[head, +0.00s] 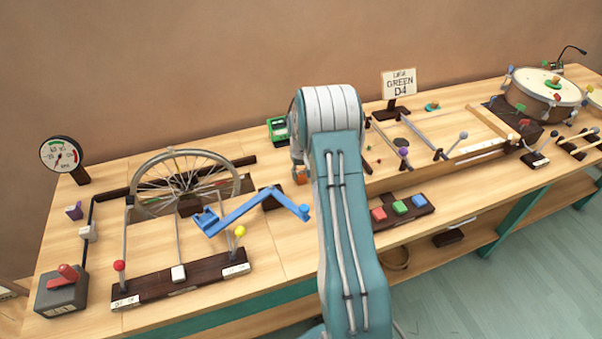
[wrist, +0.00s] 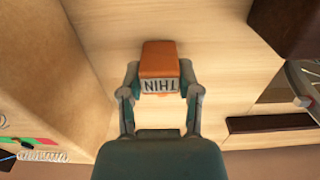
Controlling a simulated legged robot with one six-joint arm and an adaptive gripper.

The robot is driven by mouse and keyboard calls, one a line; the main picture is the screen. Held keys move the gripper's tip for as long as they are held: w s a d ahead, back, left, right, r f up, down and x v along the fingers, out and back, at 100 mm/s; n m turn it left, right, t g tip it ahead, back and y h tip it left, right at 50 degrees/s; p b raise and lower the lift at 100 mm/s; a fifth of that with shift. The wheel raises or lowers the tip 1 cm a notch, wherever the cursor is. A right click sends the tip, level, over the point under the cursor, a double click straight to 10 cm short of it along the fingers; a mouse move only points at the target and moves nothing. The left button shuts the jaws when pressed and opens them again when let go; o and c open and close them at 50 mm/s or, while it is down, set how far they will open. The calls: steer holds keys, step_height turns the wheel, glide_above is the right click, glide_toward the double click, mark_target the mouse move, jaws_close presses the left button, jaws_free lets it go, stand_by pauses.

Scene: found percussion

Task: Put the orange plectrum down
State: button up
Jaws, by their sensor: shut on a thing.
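The orange plectrum (wrist: 160,60) is a small block with a white label reading "THIN", upside down in the wrist view. My gripper (wrist: 160,80) is shut on it, one finger on each side. Pale wooden bench top (wrist: 220,45) lies beyond it; I cannot tell whether the plectrum touches the wood. In the head view a bit of the orange plectrum (head: 300,176) shows just left of my arm, which hides most of the gripper.
A spoked wheel (head: 185,182) and a blue crank (head: 250,208) stand to the left. A green-faced device (head: 278,130) is behind the arm. A block with red, green and blue buttons (head: 400,208) lies to the right. Bare wood shows left of the arm.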

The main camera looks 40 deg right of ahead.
mark_target(300, 172)
steer(key=o, duration=1)
steer(key=shift+a, duration=0.2)
steer(key=shift+d, duration=0.1)
steer(key=shift+r, duration=0.3)
steer(key=s+a+r, duration=0.1)
steer(key=a+r, duration=0.2)
steer(key=r, duration=0.4)
steer(key=s+a+r+t, duration=0.1)
steer(key=a+r, duration=0.1)
steer(key=r, duration=0.5)
steer(key=s+a+r, duration=0.1)
steer(key=a+r, duration=0.2)
steer(key=r, duration=0.4)
steer(key=s+a+r+n+t, duration=0.1)
steer(key=s+a+r+t, duration=0.1)
steer(key=s+a+r, duration=0.6)
steer(key=s+a+t, duration=0.1)
steer(key=s+a, duration=0.2)
steer(key=s, duration=0.3)
steer(key=s+a+n, duration=0.1)
steer(key=s+a, duration=0.3)
steer(key=s, duration=0.2)
steer(key=s+a+t, duration=0.1)
steer(key=s+a, duration=0.2)
steer(key=s, duration=0.3)
steer(key=shift+s+a+r+n+t, duration=0.2)
steer(key=shift+r+n+t, duration=0.1)
steer(key=shift+n, duration=0.1)
